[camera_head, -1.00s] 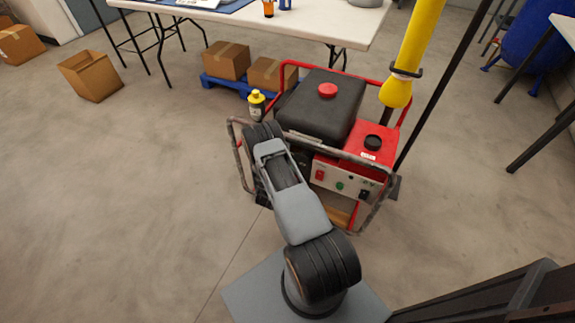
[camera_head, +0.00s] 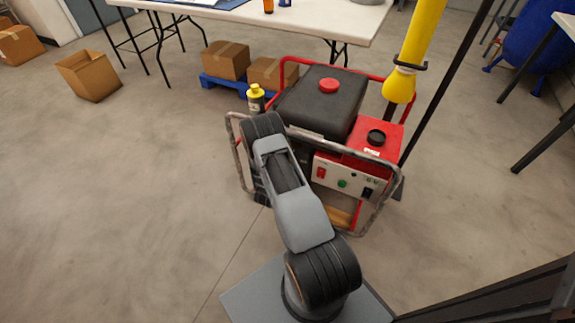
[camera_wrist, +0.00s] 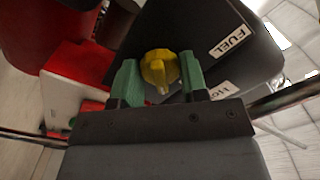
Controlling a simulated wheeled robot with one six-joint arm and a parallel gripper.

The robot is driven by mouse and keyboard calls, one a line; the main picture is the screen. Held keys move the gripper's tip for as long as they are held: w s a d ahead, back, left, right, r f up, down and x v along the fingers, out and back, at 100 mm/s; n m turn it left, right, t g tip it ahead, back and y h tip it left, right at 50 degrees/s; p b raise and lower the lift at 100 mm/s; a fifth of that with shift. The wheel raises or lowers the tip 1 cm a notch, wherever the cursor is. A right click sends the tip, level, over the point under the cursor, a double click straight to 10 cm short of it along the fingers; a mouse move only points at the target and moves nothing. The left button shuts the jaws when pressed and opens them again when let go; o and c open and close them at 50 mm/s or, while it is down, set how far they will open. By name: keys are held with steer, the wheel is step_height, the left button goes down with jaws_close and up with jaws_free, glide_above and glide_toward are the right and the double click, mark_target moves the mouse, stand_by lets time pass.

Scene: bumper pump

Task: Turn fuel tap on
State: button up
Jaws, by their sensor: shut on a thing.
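The fuel tap is a yellow knob (camera_wrist: 160,70) on the dark face of the machine, seen in the wrist view. A white label reading FUEL (camera_wrist: 229,40) is to its right. My gripper (camera_wrist: 160,80) has green fingers on either side of the knob and is shut on it. The knob's pointed handle faces down in that view, between the fingers. In the head view the generator (camera_head: 320,105), with its black tank and red body, stands on the floor. My arm hides the tap and my gripper there.
A tubular frame (camera_head: 376,215) surrounds the generator; its bars also cross the wrist view. A white table (camera_head: 330,22) is behind.

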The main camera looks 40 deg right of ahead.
steer(key=m+b, duration=0.4)
steer(key=m, duration=0.1)
steer(key=shift+f+m, duration=0.2)
steer(key=shift+m, duration=0.1)
steer(key=shift+r+m+b, duration=0.15)
steer(key=shift+m+b, duration=1.25)
steer(key=shift+m, duration=0.4)
steer(key=o, duration=0.9)
steer(key=shift+r, duration=0.1)
steer(key=p+v, duration=0.2)
steer(key=v, duration=1.2)
steer(key=shift+p, duration=0.3)
steer(key=shift+d, duration=0.1)
